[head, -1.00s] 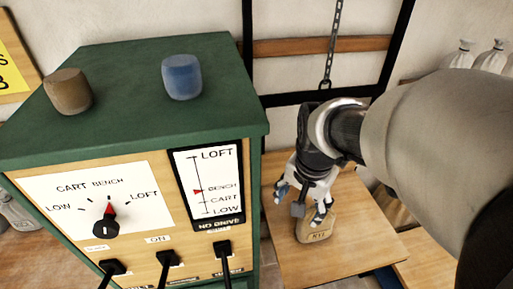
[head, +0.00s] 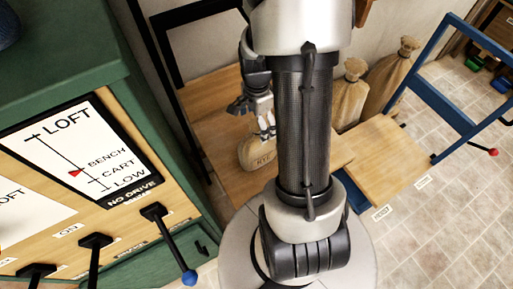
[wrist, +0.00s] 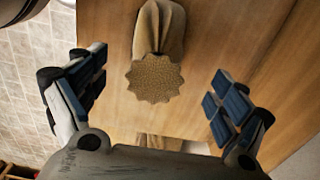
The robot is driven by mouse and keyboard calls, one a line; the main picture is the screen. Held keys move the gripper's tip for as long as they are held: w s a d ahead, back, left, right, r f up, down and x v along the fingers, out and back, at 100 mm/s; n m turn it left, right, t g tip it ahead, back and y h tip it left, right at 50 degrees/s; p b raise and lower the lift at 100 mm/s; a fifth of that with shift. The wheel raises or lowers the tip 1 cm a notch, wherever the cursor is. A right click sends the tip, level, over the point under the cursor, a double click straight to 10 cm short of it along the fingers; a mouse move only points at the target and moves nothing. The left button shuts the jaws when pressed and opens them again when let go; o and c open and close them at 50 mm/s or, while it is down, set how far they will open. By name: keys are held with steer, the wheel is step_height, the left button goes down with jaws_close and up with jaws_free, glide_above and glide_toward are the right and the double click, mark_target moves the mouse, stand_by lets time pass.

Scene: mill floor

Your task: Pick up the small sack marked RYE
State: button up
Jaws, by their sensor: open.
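The small tan sack marked RYE (head: 257,154) stands on a wooden platform (head: 228,183) in the head view, partly behind my arm. My gripper (head: 265,127) is just above and beside the sack's top. In the wrist view my open gripper (wrist: 155,88) has a padded finger on each side of the sack (wrist: 158,74), with visible gaps. The sack's flared, scalloped tied top faces the wrist camera. I cannot tell whether any finger touches it in the head view.
Two larger tied sacks (head: 350,95) stand behind my arm at the right. The green control cabinet (head: 135,110) with levers stands close at left. A black frame (head: 170,75) rises beside the platform. A blue frame (head: 440,100) stands on the tiled floor at right.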

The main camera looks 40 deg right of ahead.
mark_target(257, 136)
step_height(257, 136, down, 2)
steer(key=shift+f, duration=0.1)
steer(key=f+b, duration=0.3)
steer(key=f, duration=0.1)
steer(key=shift+s+a+f, duration=0.1)
steer(key=shift+s+a, duration=0.05)
steer(key=shift+s, duration=0.15)
steer(key=shift+w+f, duration=0.1)
steer(key=shift+f, duration=0.3)
steer(key=shift+r, duration=0.1)
steer(key=c, duration=2.2)
